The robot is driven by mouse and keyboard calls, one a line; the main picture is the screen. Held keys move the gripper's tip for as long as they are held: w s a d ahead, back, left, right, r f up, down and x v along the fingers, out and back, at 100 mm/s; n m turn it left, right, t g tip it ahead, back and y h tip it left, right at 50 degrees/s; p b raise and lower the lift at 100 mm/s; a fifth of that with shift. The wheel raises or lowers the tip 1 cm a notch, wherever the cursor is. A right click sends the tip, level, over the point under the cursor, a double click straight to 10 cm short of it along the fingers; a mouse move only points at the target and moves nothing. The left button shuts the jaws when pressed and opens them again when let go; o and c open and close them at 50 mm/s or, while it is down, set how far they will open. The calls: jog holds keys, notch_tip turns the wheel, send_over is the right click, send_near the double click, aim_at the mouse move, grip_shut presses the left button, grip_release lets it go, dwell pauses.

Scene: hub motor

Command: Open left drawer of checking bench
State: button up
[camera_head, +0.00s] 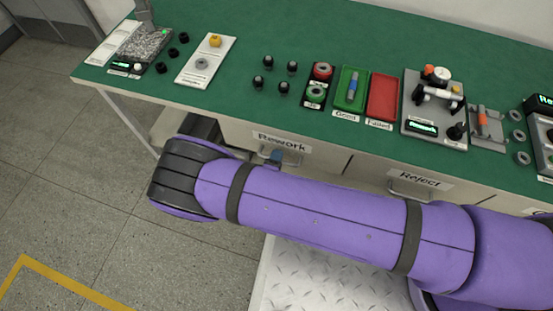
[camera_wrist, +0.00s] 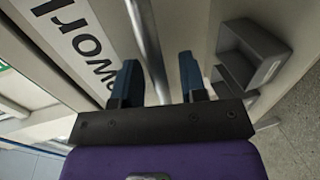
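The checking bench (camera_head: 230,105) has a green top and pale drawer fronts below it. Its left drawer (camera_head: 312,150) is labelled "Rework" and looks closed. In the wrist view the drawer's lettered label (camera_wrist: 75,30) is at upper left, and its metal bar handle (camera_wrist: 146,35) runs down the picture. My gripper (camera_wrist: 158,80) is open, with one dark blue finger on each side of the bar. Gaps show between bar and fingers. In the head view a blue fingertip (camera_head: 277,155) shows just under the label; my purple arm hides the rest of the gripper.
A second drawer labelled "Reject" (camera_head: 420,178) is to the right. On the bench stand a green tray (camera_head: 342,98), a red tray (camera_head: 383,105) and several black knobs. A grey bracket-like part (camera_wrist: 255,50) is right of my fingers. Open floor lies left.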

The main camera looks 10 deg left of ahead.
grip_shut()
jog(key=shift+s, duration=0.1)
